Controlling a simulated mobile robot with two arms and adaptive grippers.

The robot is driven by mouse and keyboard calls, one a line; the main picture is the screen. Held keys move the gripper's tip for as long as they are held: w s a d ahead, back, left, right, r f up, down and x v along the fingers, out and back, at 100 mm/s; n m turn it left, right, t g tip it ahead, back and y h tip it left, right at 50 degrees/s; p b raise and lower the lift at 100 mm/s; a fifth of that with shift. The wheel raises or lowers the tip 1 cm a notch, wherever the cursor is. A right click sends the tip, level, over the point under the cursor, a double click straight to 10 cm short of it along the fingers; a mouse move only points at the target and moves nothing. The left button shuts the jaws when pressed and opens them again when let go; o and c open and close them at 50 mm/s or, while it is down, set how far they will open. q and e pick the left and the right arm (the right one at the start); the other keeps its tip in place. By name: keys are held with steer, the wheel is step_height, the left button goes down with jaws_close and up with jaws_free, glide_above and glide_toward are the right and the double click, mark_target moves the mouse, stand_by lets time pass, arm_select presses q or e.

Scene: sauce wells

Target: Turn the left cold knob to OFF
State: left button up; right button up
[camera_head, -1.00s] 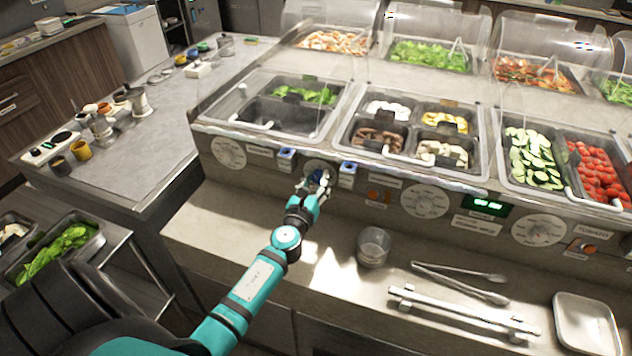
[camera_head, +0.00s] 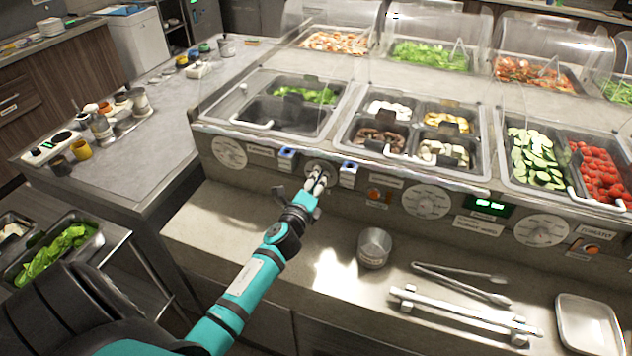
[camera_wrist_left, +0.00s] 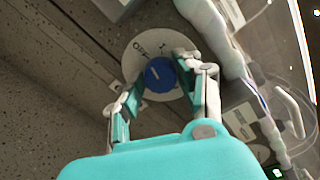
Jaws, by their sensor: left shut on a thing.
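The cold knob (camera_wrist_left: 160,75) is blue with a pale pointer line and sits on a round white dial (camera_wrist_left: 135,62) with dark markings that seem to include OFF. My left gripper (camera_wrist_left: 160,95) is shut on the knob, one finger at each side. In the head view, my left gripper (camera_head: 317,180) reaches the counter's front panel, where its fingers hide most of the knob and the white dial (camera_head: 318,165) shows only partly. My right gripper is not in view.
Blue-and-white blocks (camera_head: 287,158) (camera_head: 348,173) flank the dial closely. Other white dials (camera_head: 229,152) (camera_head: 427,201) are on the same panel. A metal cup (camera_head: 374,247), tongs (camera_head: 462,280) and a tray (camera_head: 588,325) rest on the ledge below.

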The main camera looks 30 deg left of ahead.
arm_select(q)
steer(key=shift+f+n, duration=0.1)
steer(key=shift+n, duration=1.1)
steer(key=o, duration=1.1)
steer(key=shift+o, duration=0.2)
steer(key=shift+s, duration=0.1)
steer(key=v, duration=1.2)
steer(key=shift+a+n, duration=0.1)
steer(key=shift+n, duration=0.2)
